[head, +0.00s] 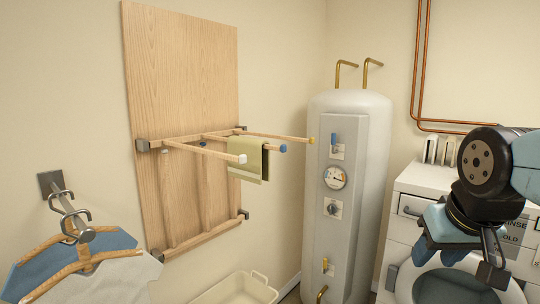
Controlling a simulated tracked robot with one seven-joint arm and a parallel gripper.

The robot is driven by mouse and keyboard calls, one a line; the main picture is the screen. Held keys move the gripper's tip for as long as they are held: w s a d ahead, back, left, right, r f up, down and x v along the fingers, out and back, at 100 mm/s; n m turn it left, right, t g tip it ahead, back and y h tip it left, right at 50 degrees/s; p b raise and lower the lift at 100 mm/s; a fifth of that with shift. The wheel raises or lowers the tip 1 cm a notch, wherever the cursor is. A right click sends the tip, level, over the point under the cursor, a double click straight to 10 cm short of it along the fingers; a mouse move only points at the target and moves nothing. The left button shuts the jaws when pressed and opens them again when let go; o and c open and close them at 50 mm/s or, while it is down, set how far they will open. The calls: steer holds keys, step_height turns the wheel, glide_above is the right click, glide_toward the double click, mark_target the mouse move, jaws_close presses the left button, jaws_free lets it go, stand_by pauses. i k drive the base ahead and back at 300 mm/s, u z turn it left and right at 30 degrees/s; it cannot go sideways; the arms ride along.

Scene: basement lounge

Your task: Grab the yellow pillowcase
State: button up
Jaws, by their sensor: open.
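A pale yellow-green cloth (247,162), the only yellowish cloth in view and likely the pillowcase, hangs over the rods of a wall-mounted wooden drying rack (200,150). A dark edge shows at its right side; I cannot tell whether it is a second cloth or a shadowed fold. The back of the cloth is hidden. My gripper (458,262) is at the right, in front of the washing machine, pointing down. It is open and empty, well to the right of the cloth and apart from it.
A white water tank (357,195) with gauge and valves stands between the rack and the washing machine (410,205). The rack's rods stick out into the room. Hangers with blue and grey garments (85,270) hang at left. A cream basket (237,290) stands below.

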mark_target(256, 170)
steer(key=z, duration=0.25)
steer(key=i, duration=0.9)
steer(key=u, duration=0.45)
